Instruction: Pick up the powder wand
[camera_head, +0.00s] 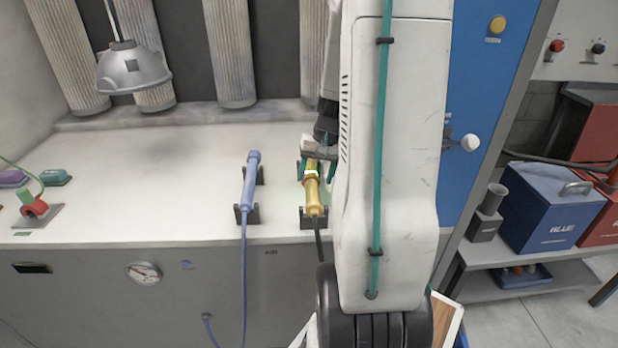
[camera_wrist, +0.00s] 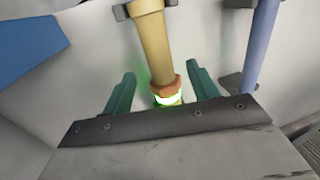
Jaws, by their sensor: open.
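A yellow wand (camera_head: 312,193) lies in a dark holder (camera_head: 313,222) on the white bench, with a dark cable from its near end. It has an orange collar and a glowing white-green ring, clear in the wrist view (camera_wrist: 154,45). A blue-violet wand (camera_head: 250,185) lies in its own holders to the left; it also shows at right in the wrist view (camera_wrist: 262,45). No label tells me which is the powder wand. My gripper (camera_wrist: 163,88) is open, its green fingers on either side of the yellow wand near the collar. I see gaps on both sides.
A grey lamp-like hood (camera_head: 134,68) hangs at upper left. A red-and-green clamp (camera_head: 36,207) stands on the bench's left. A blue box (camera_head: 550,208) sits on a shelf at right. The bench left of the blue-violet wand is mostly clear.

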